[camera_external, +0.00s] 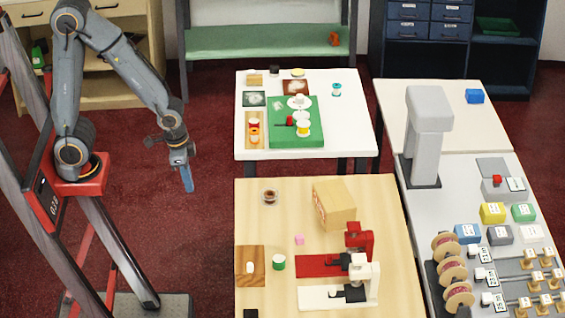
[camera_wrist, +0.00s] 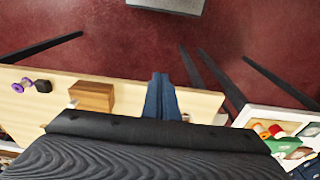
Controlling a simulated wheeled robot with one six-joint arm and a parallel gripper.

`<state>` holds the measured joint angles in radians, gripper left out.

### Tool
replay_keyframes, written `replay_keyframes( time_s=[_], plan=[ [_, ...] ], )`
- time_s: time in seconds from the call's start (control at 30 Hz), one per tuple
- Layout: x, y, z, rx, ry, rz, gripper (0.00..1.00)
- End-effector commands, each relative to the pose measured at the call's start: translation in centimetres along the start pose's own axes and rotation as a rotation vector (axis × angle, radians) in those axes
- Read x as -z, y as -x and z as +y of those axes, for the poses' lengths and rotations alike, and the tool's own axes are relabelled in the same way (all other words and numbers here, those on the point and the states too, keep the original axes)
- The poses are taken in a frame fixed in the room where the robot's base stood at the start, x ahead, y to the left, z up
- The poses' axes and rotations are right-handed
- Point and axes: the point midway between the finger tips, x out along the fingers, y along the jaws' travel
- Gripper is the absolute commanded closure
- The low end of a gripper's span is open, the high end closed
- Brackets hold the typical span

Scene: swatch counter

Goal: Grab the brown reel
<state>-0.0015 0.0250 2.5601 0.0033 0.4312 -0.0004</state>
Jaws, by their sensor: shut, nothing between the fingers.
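A small brown reel (camera_external: 270,196) stands near the back left of the pale wooden table in the external view. I cannot pick it out with certainty in the wrist view. My gripper (camera_external: 187,182) hangs over the red floor, left of the tables and well apart from the reel. Its blue fingers (camera_wrist: 160,96) are together in the wrist view, with nothing between them.
A white table (camera_external: 355,135) with a green mat stands behind. Red floor lies clear between my arm and the tables.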

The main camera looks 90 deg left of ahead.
Motion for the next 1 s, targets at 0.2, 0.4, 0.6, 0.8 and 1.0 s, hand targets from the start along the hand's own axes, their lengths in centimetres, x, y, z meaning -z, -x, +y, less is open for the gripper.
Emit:
replay_keyframes(
  time_s=[0.2,0.4,0.6,0.8,1.0],
  plan=[
    [0.0,0.0,0.0,0.000,0.000,0.000,0.78],
    [0.0,0.0,0.0,0.000,0.000,0.000,0.44],
    [0.0,0.0,0.0,0.000,0.000,0.000,0.29],
    [0.2,-0.1,-0.1,0.000,0.012,-0.001,0.29],
    [4.9,-1.2,-1.6,0.007,0.270,-0.021,0.29]
  ],
)
